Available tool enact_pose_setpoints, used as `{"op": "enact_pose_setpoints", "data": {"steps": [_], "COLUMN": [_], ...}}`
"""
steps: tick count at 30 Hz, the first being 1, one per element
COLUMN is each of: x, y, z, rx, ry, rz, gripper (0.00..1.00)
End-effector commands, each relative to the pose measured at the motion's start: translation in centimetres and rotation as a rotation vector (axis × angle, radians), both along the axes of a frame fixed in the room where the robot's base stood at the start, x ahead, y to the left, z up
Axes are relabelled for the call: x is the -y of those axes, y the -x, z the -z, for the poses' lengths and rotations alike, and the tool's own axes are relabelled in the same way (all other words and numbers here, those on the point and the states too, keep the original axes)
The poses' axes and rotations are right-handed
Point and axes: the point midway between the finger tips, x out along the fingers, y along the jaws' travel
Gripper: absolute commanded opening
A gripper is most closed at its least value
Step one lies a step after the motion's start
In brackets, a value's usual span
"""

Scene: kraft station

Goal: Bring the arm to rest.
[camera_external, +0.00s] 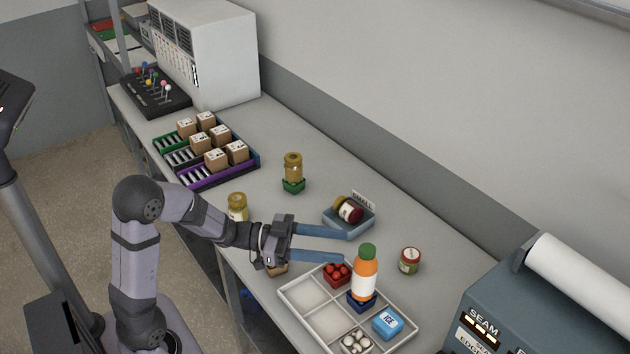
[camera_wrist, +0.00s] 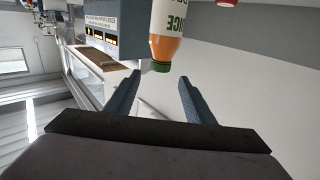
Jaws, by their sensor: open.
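My gripper (camera_external: 343,248) is open and empty, reaching out over the table from the left with its two blue fingers spread. In the wrist view the fingers (camera_wrist: 160,80) stand apart with nothing between them. An orange juice bottle with a green cap (camera_external: 365,275) stands upright in the tray, just past the fingertips and lower right in the outside view. The bottle also shows in the wrist view (camera_wrist: 168,38), apart from the fingers.
The white divided tray (camera_external: 325,327) holds red items (camera_external: 337,273), a blue box (camera_external: 388,322) and white round items (camera_external: 356,342). A blue bin (camera_external: 335,222) with a jar lies behind the fingers. Jars (camera_external: 237,206) (camera_external: 410,260) stand nearby. A grey machine (camera_external: 500,310) is at right.

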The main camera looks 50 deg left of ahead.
Motion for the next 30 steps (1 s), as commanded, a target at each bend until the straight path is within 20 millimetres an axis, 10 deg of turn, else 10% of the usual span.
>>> {"op": "enact_pose_setpoints", "data": {"steps": [15, 30], "x": [-0.9, -6.7], "y": [-1.7, -3.9], "z": [0.3, 7.1], "rx": [-0.018, -0.370], "ry": [-0.055, -0.453], "rz": [-0.099, -0.493], "gripper": [0.49, 0.49]}}
